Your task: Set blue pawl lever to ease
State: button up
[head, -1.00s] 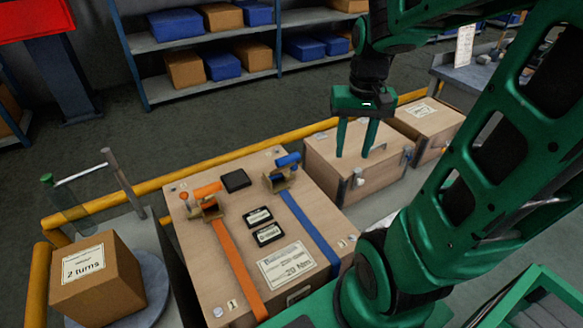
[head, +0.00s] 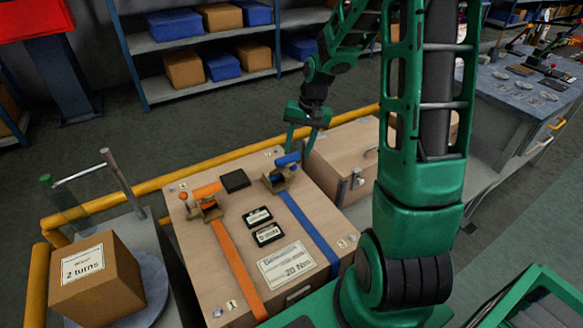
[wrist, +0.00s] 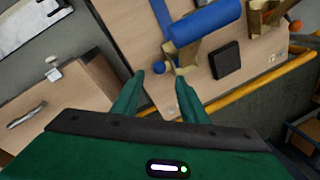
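The blue ratchet stands at the back right of the wooden crate (head: 235,274), with a blue handle (head: 288,160) and a brass bracket (head: 281,181); the handle also shows in the wrist view (wrist: 207,22). A small blue knob (wrist: 158,67), seemingly the pawl lever's end, shows beside the bracket in the wrist view. In the head view I cannot make it out. My gripper (head: 299,151) is just behind the handle, pointing down. In the wrist view its fingers (wrist: 160,80) are open, with the knob seen between their tips; contact cannot be told.
An orange ratchet (head: 207,200) with its strap is on the crate's left. A black box (head: 235,181) lies between the ratchets. A second crate (head: 345,155) stands close on the right. A yellow rail (head: 180,180) runs behind.

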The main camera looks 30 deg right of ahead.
aim_at(293, 167)
jog(key=f, duration=0.2)
jog(key=a+f, duration=0.1)
jog(key=f, duration=0.5)
jog(key=shift+w+a+f, duration=0.1)
jog(key=shift+w+a, duration=0.05)
jog(key=shift+w, duration=0.25)
jog(key=shift+c, duration=0.4)
grip_shut()
